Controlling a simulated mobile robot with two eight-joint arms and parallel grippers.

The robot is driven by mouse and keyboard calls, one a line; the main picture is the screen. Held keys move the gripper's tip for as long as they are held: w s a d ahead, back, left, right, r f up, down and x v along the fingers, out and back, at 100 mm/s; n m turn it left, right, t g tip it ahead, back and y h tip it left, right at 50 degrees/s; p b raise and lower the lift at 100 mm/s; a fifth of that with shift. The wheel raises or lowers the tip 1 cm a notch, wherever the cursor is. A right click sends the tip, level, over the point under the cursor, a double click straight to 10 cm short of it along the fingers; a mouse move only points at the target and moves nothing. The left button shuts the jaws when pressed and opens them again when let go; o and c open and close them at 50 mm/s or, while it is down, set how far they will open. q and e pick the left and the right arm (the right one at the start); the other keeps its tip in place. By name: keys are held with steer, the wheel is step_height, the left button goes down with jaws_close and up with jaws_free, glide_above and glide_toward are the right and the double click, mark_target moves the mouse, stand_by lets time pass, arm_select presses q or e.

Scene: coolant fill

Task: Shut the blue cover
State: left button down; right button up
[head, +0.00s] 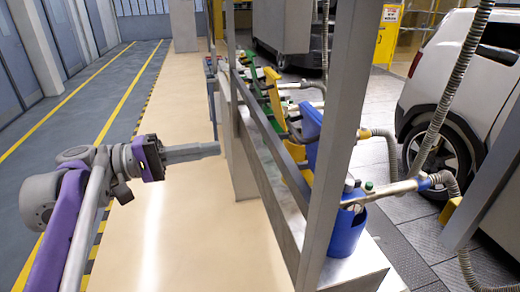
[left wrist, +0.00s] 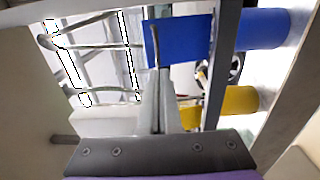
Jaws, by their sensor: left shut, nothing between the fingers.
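The blue cover (head: 310,122) shows in the head view as a flat blue panel standing raised among the hoses, partly hidden by a grey post. In the left wrist view a flat blue panel (left wrist: 185,42) lies just beyond my fingertips; a thin grey bar crosses its edge. My left gripper (head: 217,148) is shut and empty, pointing right, on the near side of the grey frame. It also shows in the left wrist view (left wrist: 157,75). I cannot tell whether it touches the panel. My right gripper is not in view.
Yellow (head: 283,92) and green (head: 252,68) panels stand farther along the row. A blue container (head: 345,230) sits nearer. A grey post (head: 335,130) and sloping rail (head: 268,155) stand close to my left gripper. A white car (head: 465,80) is at right. The tan floor strip is clear.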

mark_target(292, 131)
arm_select(q)
steer(key=x, duration=0.9)
steer(key=r+x, duration=0.1)
steer(key=x, duration=0.3)
steer(key=shift+w+d+p, duration=0.3)
steer(key=shift+w+p, duration=0.05)
steer(key=shift+p, duration=0.05)
